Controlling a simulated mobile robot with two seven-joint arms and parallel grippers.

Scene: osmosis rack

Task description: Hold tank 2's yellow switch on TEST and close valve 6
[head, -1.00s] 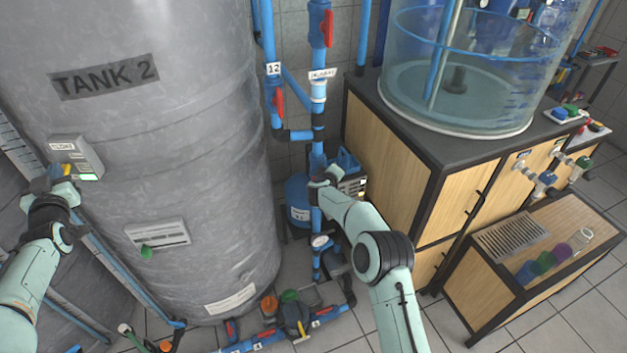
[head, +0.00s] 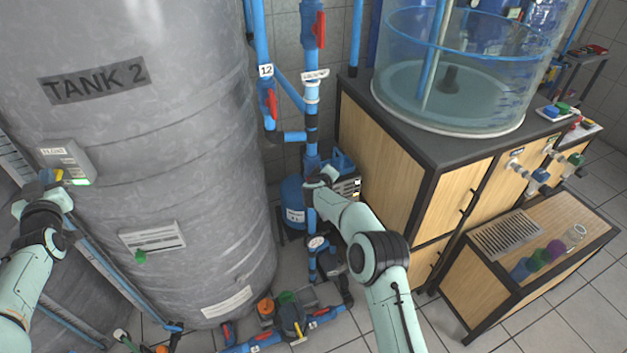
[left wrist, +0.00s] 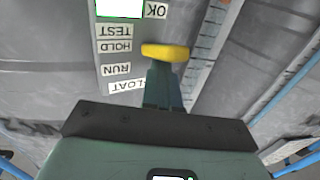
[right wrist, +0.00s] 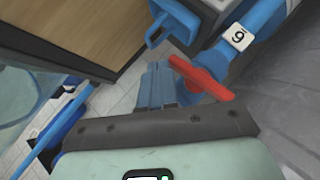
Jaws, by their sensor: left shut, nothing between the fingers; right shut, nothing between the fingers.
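Tank 2 (head: 170,110) is the large grey tank at left in the head view. On its side is the switch box (head: 68,158) with a lit green-edged display. My left gripper (left wrist: 163,82), also in the head view (head: 48,188), is shut and empty, its tips against the yellow switch (left wrist: 165,52). The switch lies beside the HOLD label, just past TEST; its exact setting is unclear. My right gripper (right wrist: 163,82) is shut and empty beside a red valve handle (right wrist: 200,78), apparently touching it. The handle lies roughly crosswise to its blue pipe, by an upside-down tag 6 (right wrist: 238,37).
Pipes with red-handled valves, one tagged 12 (head: 265,70), rise behind the right gripper. A wooden cabinet (head: 385,150) with a clear tank stands to the right. A low box (head: 480,290) with coloured cups is at lower right. More pipes and valves run along the floor.

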